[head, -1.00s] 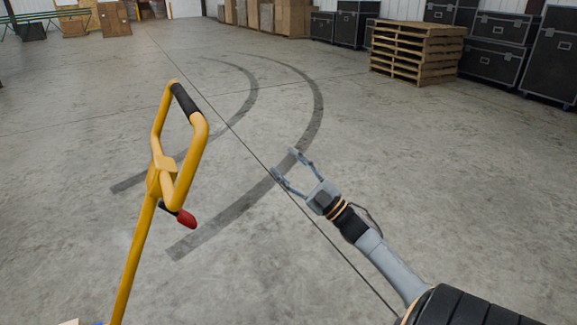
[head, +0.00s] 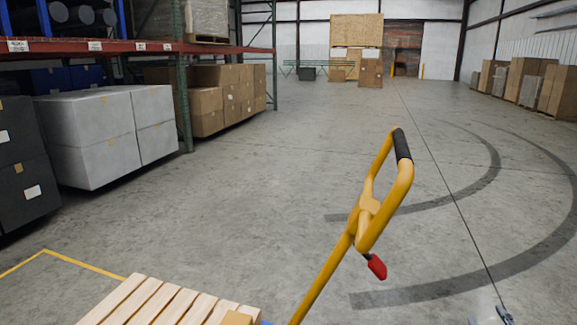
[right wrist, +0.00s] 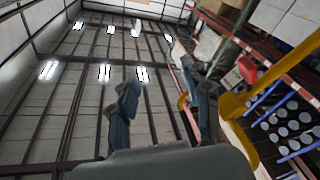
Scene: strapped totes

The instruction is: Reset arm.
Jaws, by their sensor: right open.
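My right gripper (head: 489,317) shows only as fingertips at the bottom right edge of the head view. In the right wrist view its two fingers (right wrist: 163,100) stand apart with nothing between them. The rest of the right arm is out of the head view. My left gripper and arm are in neither view.
A yellow handle (head: 366,212) with a black grip and red lever stands left of my right gripper. A wooden pallet (head: 150,302) lies at the bottom left. Shelving (head: 186,80) with boxes lines the left. Open concrete floor lies ahead.

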